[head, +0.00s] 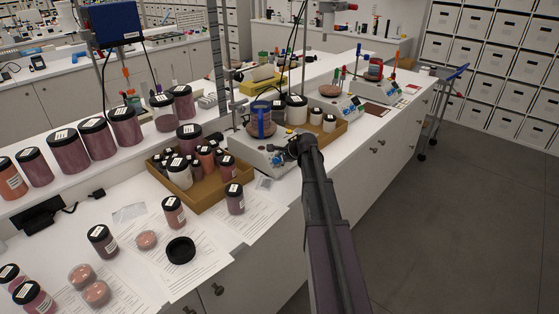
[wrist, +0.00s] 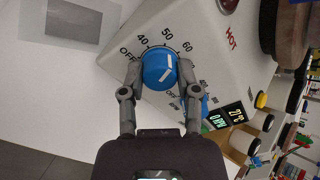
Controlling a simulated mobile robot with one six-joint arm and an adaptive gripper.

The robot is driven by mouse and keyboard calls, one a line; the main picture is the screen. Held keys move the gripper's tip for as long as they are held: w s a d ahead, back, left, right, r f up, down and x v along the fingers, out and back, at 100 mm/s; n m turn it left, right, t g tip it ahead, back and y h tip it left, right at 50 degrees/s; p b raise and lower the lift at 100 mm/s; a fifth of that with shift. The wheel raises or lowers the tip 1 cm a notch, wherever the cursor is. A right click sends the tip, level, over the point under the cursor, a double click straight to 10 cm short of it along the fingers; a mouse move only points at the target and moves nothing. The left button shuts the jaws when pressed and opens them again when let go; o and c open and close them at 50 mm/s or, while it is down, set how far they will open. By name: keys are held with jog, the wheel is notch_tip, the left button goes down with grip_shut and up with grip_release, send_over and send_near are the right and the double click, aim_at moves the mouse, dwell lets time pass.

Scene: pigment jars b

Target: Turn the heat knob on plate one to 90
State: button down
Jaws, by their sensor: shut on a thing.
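In the wrist view a blue heat knob (wrist: 155,66) sits on the white sloped front of a hot plate (wrist: 205,25). Printed marks OFF, 40, 50 and 60 run around it. Its white pointer line slants toward the 50 to 60 side; the exact reading is unclear. My gripper (wrist: 156,76) has a finger on each side of the knob and is shut on it. The 90 mark cannot be made out. In the head view my gripper (head: 301,147) is at the front of the nearest hot plate (head: 258,150), and my arm hides the knob.
A second blue knob (wrist: 195,101) and a display (wrist: 227,116) showing 27 °C and 0 RPM are close by. A blue-banded vessel (head: 262,121) stands on the plate. Cardboard trays of jars (head: 197,198) flank it. Open floor (head: 450,220) lies to the right.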

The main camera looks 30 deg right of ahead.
jog(key=m, duration=0.4)
jog(key=shift+m, duration=0.4)
jog(key=m, duration=1)
jog(key=shift+m, duration=0.3)
jog(key=m, duration=0.4)
jog(key=shift+w+a, duration=0.1)
jog(key=shift+m, duration=0.4)
jog(key=shift+c, duration=1.7)
grip_release()
jog(key=shift+n, duration=0.5)
